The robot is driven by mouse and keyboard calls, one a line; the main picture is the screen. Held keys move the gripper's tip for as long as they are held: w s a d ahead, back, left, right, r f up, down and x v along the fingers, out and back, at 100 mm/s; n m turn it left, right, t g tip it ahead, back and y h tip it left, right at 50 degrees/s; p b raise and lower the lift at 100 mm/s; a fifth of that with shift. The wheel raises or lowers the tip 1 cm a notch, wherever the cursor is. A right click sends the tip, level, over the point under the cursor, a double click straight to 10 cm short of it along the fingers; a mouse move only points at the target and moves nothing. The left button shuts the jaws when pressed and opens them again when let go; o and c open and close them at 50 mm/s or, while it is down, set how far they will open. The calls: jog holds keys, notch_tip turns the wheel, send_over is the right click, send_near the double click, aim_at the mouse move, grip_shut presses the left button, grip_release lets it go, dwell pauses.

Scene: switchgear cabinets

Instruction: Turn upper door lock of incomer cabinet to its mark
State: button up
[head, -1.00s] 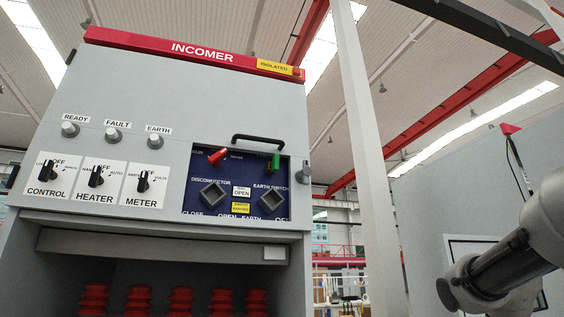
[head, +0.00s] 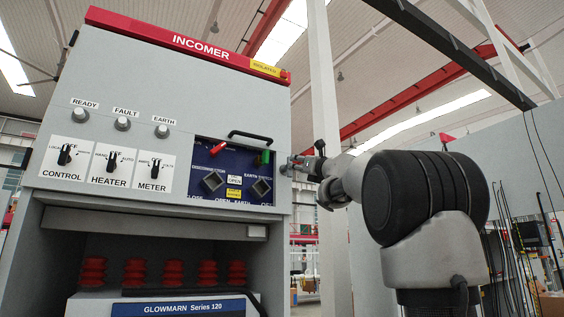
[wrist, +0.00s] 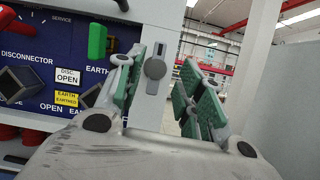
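The incomer cabinet (head: 150,75) has a red top band lettered INCOMER. Its door lock (wrist: 155,68), a round grey knob on a narrow upright plate, sits on the right edge of the front, right of the blue panel. My gripper (wrist: 163,72) is open, with a green-padded finger on each side of the lock in the wrist view. I cannot tell whether either finger touches it. In the head view my gripper (head: 297,165) reaches the cabinet's right edge from the right and largely hides the lock. No mark for the lock can be made out.
The blue panel (head: 222,160) beside the lock carries a black handle (head: 250,136), a red lever (head: 218,149), a green lever (head: 265,156) and two square sockets. A pale column (head: 322,80) stands behind my gripper. A grey cabinet wall (wrist: 280,80) is to the right.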

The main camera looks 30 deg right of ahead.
aim_at(291, 162)
jog(key=shift+n, duration=0.5)
jog(key=x, duration=0.7)
jog(key=shift+w+a+r, duration=0.15)
jog(key=shift+w+r, duration=0.1)
jog(key=shift+w, duration=0.1)
grip_shut()
